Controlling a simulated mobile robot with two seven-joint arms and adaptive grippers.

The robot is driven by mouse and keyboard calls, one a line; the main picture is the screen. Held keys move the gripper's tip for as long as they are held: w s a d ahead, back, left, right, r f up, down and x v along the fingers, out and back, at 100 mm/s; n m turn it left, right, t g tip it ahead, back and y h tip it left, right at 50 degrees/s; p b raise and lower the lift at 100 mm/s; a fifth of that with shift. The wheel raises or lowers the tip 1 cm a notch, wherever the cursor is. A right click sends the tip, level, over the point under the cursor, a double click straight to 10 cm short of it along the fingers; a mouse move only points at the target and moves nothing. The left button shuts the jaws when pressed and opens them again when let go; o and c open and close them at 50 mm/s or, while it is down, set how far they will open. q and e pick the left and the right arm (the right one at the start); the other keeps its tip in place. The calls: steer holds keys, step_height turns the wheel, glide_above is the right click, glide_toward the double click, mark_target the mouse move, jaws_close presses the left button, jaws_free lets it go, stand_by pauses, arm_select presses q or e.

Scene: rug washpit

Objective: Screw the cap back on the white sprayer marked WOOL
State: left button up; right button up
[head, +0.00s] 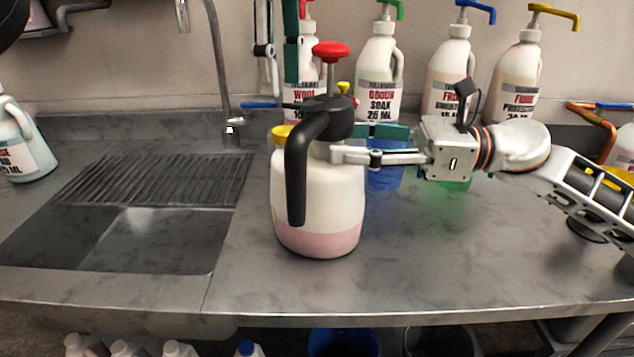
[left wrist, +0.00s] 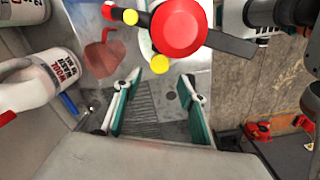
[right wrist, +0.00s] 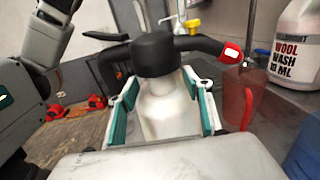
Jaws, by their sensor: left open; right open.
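The white sprayer (head: 318,205), with pink liquid low in it, stands upright on the counter. Its WOOL marking does not show on the visible side. Its black cap (head: 330,118), with a long handle and a red pump knob (head: 331,52), is on the neck; I cannot tell how tight it is. My right gripper (head: 340,150) is open, with its fingers either side of the white neck (right wrist: 165,110) below the cap; contact is unclear. My left gripper (head: 277,80) is open and empty, pointing down above and behind the cap's left side. The red knob also shows in the left wrist view (left wrist: 180,28).
Several pump bottles stand along the wall, including a WOOL one (head: 305,75) and an odour soak one (head: 380,70). A blue cup (head: 385,177) is behind my right gripper. A sink (head: 140,240) with a faucet (head: 222,80) lies left. The front right counter is clear.

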mark_target(285, 130)
steer(key=shift+w+a, duration=0.2)
steer(key=shift+a, duration=1.35)
jaws_close()
arm_select(q)
steer(key=shift+n, duration=2.2)
steer(key=shift+f, duration=0.1)
steer(key=shift+f, duration=3.9)
